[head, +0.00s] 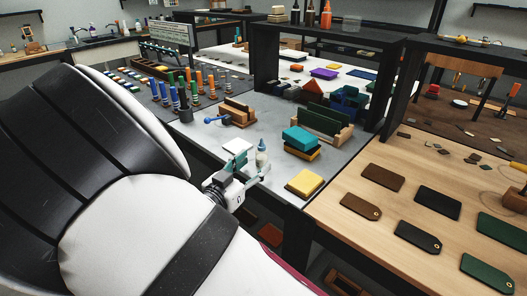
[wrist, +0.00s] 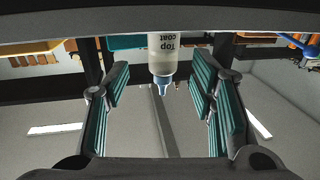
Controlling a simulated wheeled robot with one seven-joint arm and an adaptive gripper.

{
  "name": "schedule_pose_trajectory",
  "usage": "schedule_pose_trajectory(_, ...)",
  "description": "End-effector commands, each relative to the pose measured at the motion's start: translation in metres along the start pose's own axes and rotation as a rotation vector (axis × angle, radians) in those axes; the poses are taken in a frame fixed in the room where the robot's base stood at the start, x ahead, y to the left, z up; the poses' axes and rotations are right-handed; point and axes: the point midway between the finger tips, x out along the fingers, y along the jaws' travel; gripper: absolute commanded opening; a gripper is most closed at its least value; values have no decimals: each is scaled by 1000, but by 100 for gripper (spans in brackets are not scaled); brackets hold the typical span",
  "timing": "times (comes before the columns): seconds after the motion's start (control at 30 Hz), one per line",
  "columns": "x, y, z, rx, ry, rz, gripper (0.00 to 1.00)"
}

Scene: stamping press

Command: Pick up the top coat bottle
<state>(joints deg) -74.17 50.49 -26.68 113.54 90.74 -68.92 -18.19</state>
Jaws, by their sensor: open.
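The top coat bottle (head: 262,158) is a small pale bottle with a blue-grey tip, upright on the grey table near its front edge. In the wrist view the bottle (wrist: 163,52) shows upside down with "Top coat" lettering, centred between the finger pads. My gripper (head: 252,173) is low at the front of the table, close to the bottle. In the wrist view my gripper (wrist: 159,78) is open, with teal pads apart on both sides and clear gaps to the bottle. Whether the bottle lies between the fingertips or just beyond them is hard to tell.
A yellow block (head: 305,183) lies right of the bottle, and a teal block (head: 299,138) sits stacked behind it. A white block (head: 238,146) lies to the left. A wooden stand with green sheets (head: 322,121) is farther back. A wooden table (head: 385,215) with leather tags adjoins at right.

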Motion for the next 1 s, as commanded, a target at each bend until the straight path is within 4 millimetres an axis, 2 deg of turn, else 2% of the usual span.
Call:
schedule_pose_trajectory(0.17,11,-1,0,0,0,0,51)
schedule_pose_trajectory(0.47,50,-4,0,-1,0,1,51)
schedule_pose_trajectory(0.7,53,-4,0,0,-1,0,51)
schedule_pose_trajectory(0.77,53,-4,0,0,-1,0,39)
schedule_pose_trajectory(0.93,53,-4,0,0,-1,-1,1)
schedule_pose_trajectory(1.0,53,-4,0,0,-1,-1,0)
